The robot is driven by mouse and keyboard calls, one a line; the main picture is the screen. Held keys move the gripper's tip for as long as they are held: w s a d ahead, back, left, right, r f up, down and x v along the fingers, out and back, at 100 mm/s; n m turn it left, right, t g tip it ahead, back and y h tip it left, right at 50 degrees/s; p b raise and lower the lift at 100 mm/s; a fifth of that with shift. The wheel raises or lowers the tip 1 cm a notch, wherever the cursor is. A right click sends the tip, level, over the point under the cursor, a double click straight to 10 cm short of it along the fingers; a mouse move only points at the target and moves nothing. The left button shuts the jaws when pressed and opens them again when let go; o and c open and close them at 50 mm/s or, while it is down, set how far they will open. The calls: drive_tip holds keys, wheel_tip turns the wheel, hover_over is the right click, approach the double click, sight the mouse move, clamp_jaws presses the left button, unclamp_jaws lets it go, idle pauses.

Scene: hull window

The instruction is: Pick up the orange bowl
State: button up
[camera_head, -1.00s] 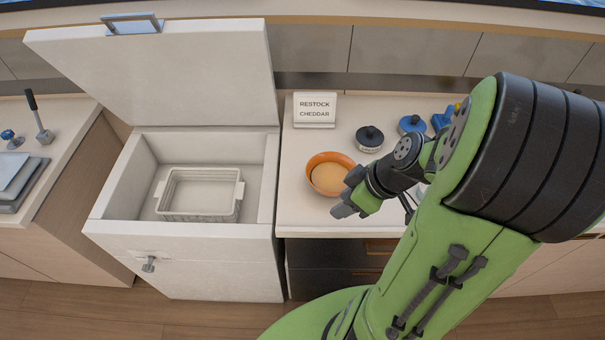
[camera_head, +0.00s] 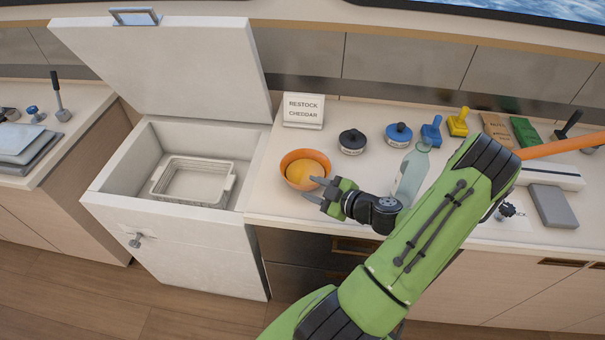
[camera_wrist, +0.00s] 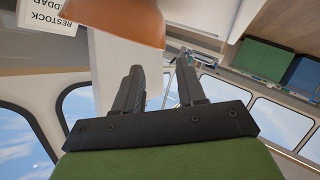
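The orange bowl (camera_head: 291,178) stands upright on the pale counter, with something yellow-orange (camera_head: 305,171) inside it. In the wrist view the bowl (camera_wrist: 118,22) fills the top left, just beyond the fingertips. My gripper (camera_head: 315,190) is at the bowl's right front side, its fingers pointing left toward the bowl. In the wrist view the two fingers (camera_wrist: 158,75) stand apart with nothing between them. The gripper overlaps the bowl's edge in the head view; I cannot tell whether it touches.
An open white chest (camera_head: 180,232) with a basket (camera_head: 195,180) stands left of the counter. Behind the bowl are a "Restock Cheddar" sign (camera_head: 304,110), a black-lidded jar (camera_head: 352,141) and a blue-lidded jar (camera_head: 399,134). A clear bottle (camera_head: 411,175) stands close beside my arm.

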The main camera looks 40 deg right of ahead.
sight(286, 178)
drive_tip(key=p+x, duration=0.1)
drive_tip(key=x, duration=0.8)
drive_tip(key=shift+p, duration=0.3)
drive_tip(key=shift+s+r, duration=0.1)
drive_tip(key=shift+s, duration=0.05)
drive_tip(key=shift+c, duration=1.2)
clamp_jaws()
